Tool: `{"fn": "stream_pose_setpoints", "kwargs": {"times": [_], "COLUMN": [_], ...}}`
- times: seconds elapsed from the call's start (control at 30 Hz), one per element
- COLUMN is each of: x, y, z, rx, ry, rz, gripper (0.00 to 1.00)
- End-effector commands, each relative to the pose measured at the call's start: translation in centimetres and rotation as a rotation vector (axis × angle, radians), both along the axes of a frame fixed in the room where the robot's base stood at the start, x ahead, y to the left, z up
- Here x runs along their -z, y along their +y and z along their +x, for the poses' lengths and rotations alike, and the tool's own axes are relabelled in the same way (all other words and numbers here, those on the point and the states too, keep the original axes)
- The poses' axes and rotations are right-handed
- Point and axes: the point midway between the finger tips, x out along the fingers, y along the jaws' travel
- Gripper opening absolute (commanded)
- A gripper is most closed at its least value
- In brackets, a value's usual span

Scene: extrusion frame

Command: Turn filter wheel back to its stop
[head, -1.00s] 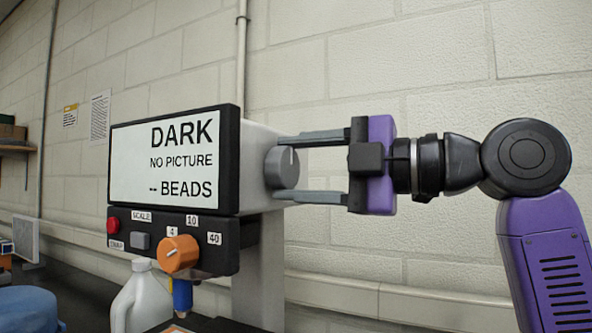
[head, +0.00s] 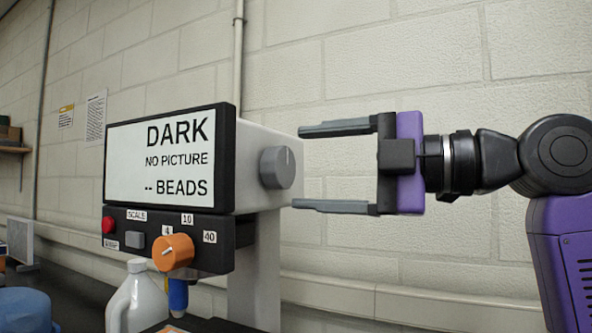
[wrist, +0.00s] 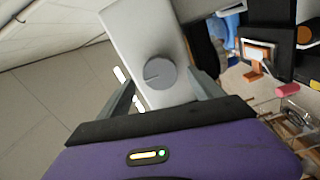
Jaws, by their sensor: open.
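The grey round knob (head: 277,168) on the right side of the instrument (head: 255,137) appears to be the filter wheel. In the wrist view the knob (wrist: 160,73) shows face-on, with a thin dark pointer line running toward the left. My gripper (head: 298,168) is open and empty. Its two fingers point at the knob, one above and one below its height, with their tips just right of its face and apart from it. The screen (head: 160,160) reads DARK, NO PICTURE, -- BEADS.
Below the screen are an orange scale knob (head: 173,251), a red button (head: 109,225) and a grey button (head: 135,241). A white jug (head: 137,297) stands beneath. The space to the right of the instrument, before the block wall (head: 420,65), is clear apart from my arm.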

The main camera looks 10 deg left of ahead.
Motion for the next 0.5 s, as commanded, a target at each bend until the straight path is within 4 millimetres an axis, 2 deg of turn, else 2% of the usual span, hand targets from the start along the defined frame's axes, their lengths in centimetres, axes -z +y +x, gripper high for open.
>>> {"fn": "stream_pose_setpoints", "kwargs": {"times": [0.03,0.2,0.5], "x": [0.1,0.1,0.0], "y": [-0.9,-3.0,-4.0], "z": [-0.3,-1.1,-1.5], "rx": [0.002,0.000,-0.001], "ry": [-0.001,-0.001,-0.001], "rz": [-0.001,0.000,-0.001], "gripper": [0.75,0.75,0.75]}}
